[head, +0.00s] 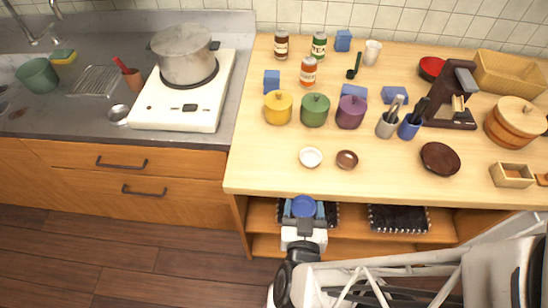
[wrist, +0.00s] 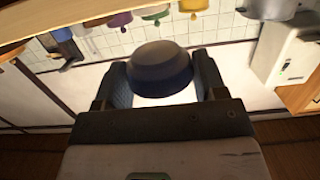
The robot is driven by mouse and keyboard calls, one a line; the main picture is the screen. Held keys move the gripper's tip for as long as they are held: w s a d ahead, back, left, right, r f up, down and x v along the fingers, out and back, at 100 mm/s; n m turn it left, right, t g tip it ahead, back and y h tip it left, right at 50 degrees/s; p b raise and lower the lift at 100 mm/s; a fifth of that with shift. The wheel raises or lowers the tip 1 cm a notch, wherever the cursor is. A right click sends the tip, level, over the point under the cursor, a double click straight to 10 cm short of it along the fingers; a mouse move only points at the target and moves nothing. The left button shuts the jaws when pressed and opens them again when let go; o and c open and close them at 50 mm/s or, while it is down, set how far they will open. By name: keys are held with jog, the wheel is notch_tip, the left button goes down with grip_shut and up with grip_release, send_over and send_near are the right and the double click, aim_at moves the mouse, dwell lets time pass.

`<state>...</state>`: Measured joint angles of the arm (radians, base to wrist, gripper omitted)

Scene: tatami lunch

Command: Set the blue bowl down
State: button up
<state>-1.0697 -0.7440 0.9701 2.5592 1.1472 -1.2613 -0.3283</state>
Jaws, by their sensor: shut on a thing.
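The blue bowl (head: 303,206) is held in my gripper (head: 304,209), in front of the wooden counter's front edge and level with the open shelf area. In the wrist view the blue bowl (wrist: 161,70) looks dark and rounded and sits between the two fingers of my gripper (wrist: 163,85). The fingers touch it on both sides. The inside of the bowl shows from above in the head view. Nothing shows under the bowl in contact with it.
The wooden counter (head: 262,172) has a free front strip. A white dish (head: 310,157) and a small brown dish (head: 347,159) lie near it. Lidded pots, jars and utensil cups stand behind. Shelves below hold dark mats (head: 398,219).

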jog(key=shift+f, duration=0.9)
jog(key=shift+w+a, duration=0.1)
send_near(274, 162)
jog(key=shift+w+d+r, duration=0.2)
jog(key=shift+w+d, duration=0.1)
jog(key=shift+w, duration=0.8)
jog(key=shift+w+d+r, duration=0.2)
jog(key=shift+w+d, duration=0.05)
jog(key=shift+w, duration=0.8)
jog(key=shift+w+d+r, duration=0.15)
jog(key=shift+w+d, duration=0.15)
jog(key=shift+w, duration=0.8)
jog(key=shift+w+a, duration=0.35)
jog(key=shift+w, duration=0.3)
jog(key=shift+w+a, duration=0.35)
jog(key=shift+w, duration=0.35)
jog(key=shift+w+a+r, duration=0.1)
jog(key=shift+w+a, duration=0.1)
jog(key=shift+w, duration=0.2)
